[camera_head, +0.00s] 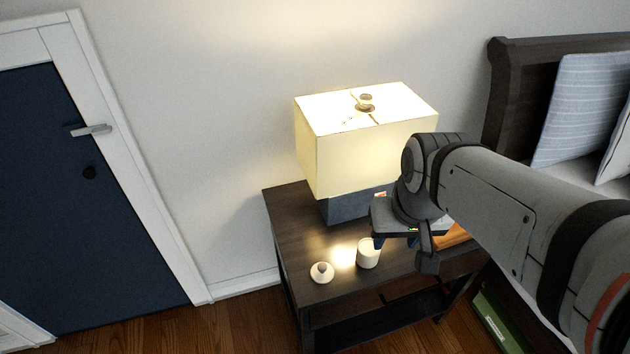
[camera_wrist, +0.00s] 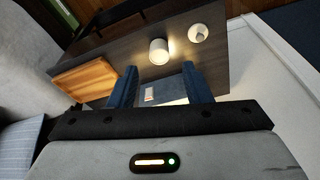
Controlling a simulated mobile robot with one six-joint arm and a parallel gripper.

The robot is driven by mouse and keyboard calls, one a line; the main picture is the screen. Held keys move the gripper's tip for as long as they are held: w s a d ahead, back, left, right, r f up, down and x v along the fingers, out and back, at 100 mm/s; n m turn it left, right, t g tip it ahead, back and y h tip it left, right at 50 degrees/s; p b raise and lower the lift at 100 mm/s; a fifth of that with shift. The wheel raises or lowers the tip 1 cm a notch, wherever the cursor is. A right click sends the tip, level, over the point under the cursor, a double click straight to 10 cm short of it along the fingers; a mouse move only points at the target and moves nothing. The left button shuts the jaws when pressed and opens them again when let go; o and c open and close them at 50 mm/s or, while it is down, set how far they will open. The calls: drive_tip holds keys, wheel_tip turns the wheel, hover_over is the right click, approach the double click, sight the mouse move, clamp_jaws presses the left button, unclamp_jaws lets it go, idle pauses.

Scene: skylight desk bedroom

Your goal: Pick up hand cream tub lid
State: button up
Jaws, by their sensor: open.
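The hand cream tub lid (camera_head: 321,272) appears to be the small round white piece with a knob, lying flat near the front left edge of the dark nightstand (camera_head: 297,225). It also shows in the wrist view (camera_wrist: 198,33), at the upper right. A white open-topped tub (camera_head: 368,253) stands to its right; it also shows in the wrist view (camera_wrist: 159,52). My gripper (camera_head: 395,243) is above the nightstand, to the right of the tub and apart from the lid. Its two blue fingers (camera_wrist: 160,88) are spread with nothing held between them.
A lit lamp (camera_head: 350,155) with a box shade stands at the back of the nightstand, close to my gripper. A wooden item (camera_wrist: 85,78) lies at the right side. A bed (camera_head: 590,120) is at the right, a blue door (camera_head: 60,190) at the left.

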drive_tip(key=o, duration=0.6)
drive_tip(key=w+a+f+m, duration=0.1)
drive_tip(key=w+f, duration=0.1)
drive_tip(key=w+f+m+b, duration=0.1)
drive_tip(key=w+f, duration=0.1)
drive_tip(key=w+a+f+m+g+b, duration=0.1)
drive_tip(key=w+f, duration=0.1)
drive_tip(key=f, duration=0.1)
drive_tip(key=shift+a+m, duration=0.3)
drive_tip(key=shift+o, duration=0.8)
drive_tip(key=w+a+f+m+g+b, duration=0.1)
drive_tip(key=w+a+f+m, duration=0.3)
drive_tip(key=f, duration=0.4)
drive_tip(key=shift+w+a+f+b, duration=0.25)
drive_tip(key=shift+w+a+b, duration=0.1)
drive_tip(key=shift+a, duration=0.1)
drive_tip(key=m, duration=0.2)
hover_over(323, 267)
drive_tip(key=shift+g, duration=0.3)
drive_tip(key=f, duration=0.6)
drive_tip(key=shift+d+b, duration=0.25)
drive_tip(key=shift+b, duration=0.15)
drive_tip(key=shift+m, duration=0.3)
drive_tip(key=shift+a+f, duration=0.15)
drive_tip(key=shift+f, duration=1.8)
drive_tip(key=shift+a+f, duration=0.15)
drive_tip(key=shift+f, duration=1.8)
